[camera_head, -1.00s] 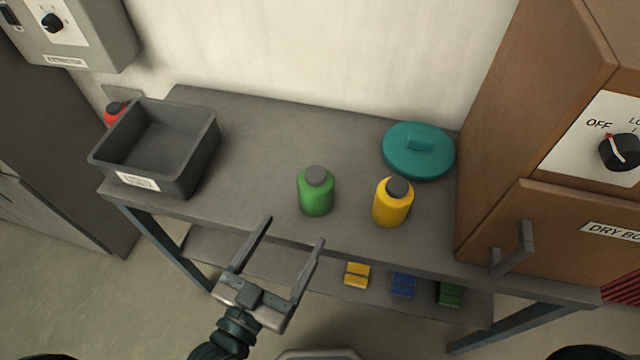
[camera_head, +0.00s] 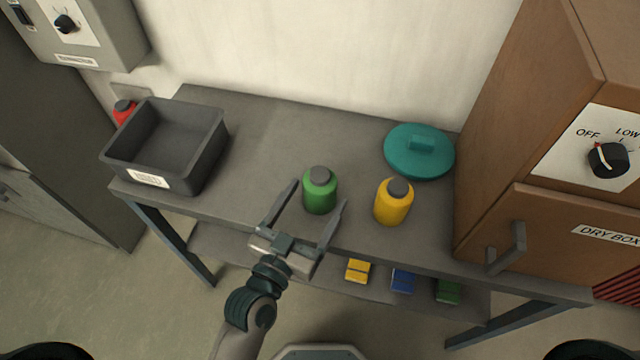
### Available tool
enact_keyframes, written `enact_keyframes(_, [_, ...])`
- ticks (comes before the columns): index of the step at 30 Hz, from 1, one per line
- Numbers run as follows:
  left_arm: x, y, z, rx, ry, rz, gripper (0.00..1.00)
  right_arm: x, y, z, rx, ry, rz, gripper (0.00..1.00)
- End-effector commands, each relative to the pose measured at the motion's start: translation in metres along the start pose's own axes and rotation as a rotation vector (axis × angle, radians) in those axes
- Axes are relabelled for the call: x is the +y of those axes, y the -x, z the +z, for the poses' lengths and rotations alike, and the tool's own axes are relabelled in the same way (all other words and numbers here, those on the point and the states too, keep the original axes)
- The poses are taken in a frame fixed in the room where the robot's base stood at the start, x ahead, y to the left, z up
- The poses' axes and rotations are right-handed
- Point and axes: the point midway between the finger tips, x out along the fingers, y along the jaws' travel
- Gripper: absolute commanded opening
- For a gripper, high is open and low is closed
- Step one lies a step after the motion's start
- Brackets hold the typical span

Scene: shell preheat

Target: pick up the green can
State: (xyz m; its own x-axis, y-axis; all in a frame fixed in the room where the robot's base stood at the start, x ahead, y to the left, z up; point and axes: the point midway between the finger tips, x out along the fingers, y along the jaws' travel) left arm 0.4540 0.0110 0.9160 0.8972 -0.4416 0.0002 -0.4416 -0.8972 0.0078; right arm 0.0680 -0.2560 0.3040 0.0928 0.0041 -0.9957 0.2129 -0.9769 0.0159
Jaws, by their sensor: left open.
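The green can (camera_head: 320,193) stands upright on the grey table (camera_head: 262,150), near its front edge, with a grey cap on top. My left gripper (camera_head: 319,193) is open, its two fingers pointing at the can from the front. In the picture the left fingertip is just left of the can and the right fingertip just right of its lower part. I cannot tell whether either finger touches it. My right gripper is not in view.
A yellow can (camera_head: 394,202) stands close right of the green can. A teal lid (camera_head: 419,152) lies behind it. A brown dry box (camera_head: 535,130) bounds the right. Coloured blocks (camera_head: 403,281) lie on the lower shelf.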

Motion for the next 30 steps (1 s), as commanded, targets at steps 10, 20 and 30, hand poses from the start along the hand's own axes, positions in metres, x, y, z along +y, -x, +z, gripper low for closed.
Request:
enact_keyframes(10, [0.000,-0.028,0.000,-0.001,0.000,0.000,0.77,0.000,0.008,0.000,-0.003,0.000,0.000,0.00])
enact_keyframes(20, [-0.001,-0.030,-0.001,0.000,0.000,0.000,0.77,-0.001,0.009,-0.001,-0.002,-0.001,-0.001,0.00])
enact_keyframes(30, [-0.006,-0.066,-0.008,0.000,0.000,0.000,0.77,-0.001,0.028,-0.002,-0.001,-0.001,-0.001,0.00])
